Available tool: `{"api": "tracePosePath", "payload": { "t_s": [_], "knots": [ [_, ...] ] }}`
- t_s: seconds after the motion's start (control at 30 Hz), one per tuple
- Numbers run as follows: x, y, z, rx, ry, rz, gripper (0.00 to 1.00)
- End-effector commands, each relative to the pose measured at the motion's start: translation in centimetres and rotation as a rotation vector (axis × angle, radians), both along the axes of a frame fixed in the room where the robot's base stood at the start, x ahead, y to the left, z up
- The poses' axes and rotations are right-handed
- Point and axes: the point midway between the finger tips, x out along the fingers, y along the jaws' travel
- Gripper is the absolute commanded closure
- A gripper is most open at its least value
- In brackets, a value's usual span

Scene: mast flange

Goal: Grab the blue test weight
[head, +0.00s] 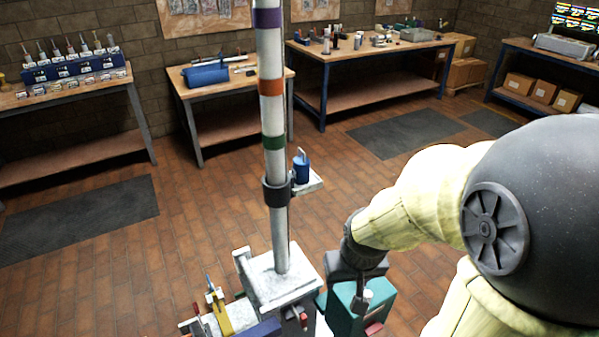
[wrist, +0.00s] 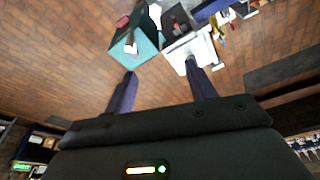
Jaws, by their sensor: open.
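The blue test weight (head: 301,169) is a small blue cylinder with a thin upright stem on top. It stands upright on a small white shelf (head: 310,184) at the right side of the white mast (head: 272,110), by a dark collar. My gripper (wrist: 162,84) is open and empty in the wrist view, its two dark fingers spread apart. The weight cannot be made out in the wrist view. In the head view my arm reaches in from the right and ends low, right of and apart from the shelf; the fingers cannot be made out there.
The mast rises from a white block (head: 275,270). A yellow clamp-like piece (head: 220,318) lies left. Workbenches (head: 365,95) line the walls. Brick floor (head: 215,225) is open between.

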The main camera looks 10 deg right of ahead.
Motion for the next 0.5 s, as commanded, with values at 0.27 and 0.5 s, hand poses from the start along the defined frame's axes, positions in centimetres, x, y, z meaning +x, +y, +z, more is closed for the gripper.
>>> {"api": "tracePosePath", "payload": {
  "t_s": [0.27, 0.5],
  "knots": [
    [5.9, -1.4, -1.5, -0.041, -0.178, 0.068, 0.3],
    [14.5, -2.0, -2.6, -0.033, -0.491, 0.193, 0.3]
  ]
}}
